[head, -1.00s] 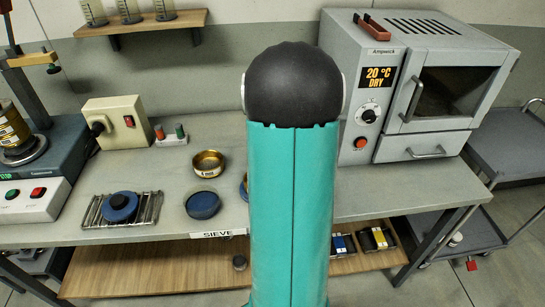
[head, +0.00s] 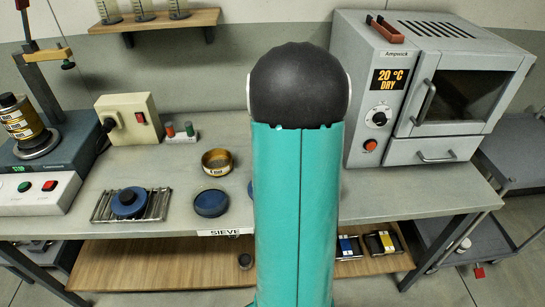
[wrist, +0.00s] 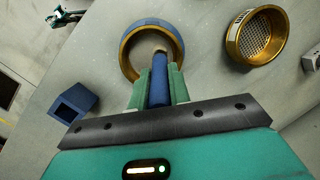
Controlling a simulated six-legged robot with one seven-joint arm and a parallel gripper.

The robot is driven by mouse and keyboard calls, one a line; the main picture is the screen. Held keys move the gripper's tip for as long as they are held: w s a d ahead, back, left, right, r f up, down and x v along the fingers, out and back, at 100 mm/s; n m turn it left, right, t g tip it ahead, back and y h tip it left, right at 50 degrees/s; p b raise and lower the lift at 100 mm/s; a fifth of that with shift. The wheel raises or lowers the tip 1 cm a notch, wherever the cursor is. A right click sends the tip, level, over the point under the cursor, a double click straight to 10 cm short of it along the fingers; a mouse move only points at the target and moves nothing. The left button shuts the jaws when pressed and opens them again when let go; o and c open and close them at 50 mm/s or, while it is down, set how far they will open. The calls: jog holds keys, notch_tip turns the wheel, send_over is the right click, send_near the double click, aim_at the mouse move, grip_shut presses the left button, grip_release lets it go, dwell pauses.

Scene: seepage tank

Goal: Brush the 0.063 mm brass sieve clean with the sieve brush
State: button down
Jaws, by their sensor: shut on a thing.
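In the wrist view my gripper (wrist: 160,88) is shut on a blue rod with a pale tan tip, which looks like the sieve brush (wrist: 159,78). Its tip lies over the inside of a brass ring with a blue band (wrist: 127,62); I cannot tell whether they touch. A brass sieve (wrist: 232,40) with visible mesh lies apart to the upper right, its label unreadable. In the head view a brass sieve (head: 217,167) stands on the bench; I cannot tell which sieve is 0.063 mm. My arm hides my gripper there.
A blue dish (head: 211,204) stands in front of the sieve. A wire rack (head: 159,206) holds a blue round piece. The grey oven (head: 357,90) stands at the right. A blue block (wrist: 72,103) shows left in the wrist view. The bench right of my arm looks clear.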

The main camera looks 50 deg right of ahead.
jog(key=shift+w+a, duration=0.25)
jog(key=shift+w+a+r+v, duration=0.1)
jog(key=shift+a+v, duration=0.15)
jog(key=shift+v, duration=0.9)
jog(key=shift+w+a+r+v, duration=0.1)
jog(key=shift+a+v, duration=0.15)
jog(key=shift+v, duration=0.85)
jog(key=shift+w+a+v, duration=0.1)
jog(key=shift+a+v, duration=0.15)
jog(key=shift+v, duration=0.9)
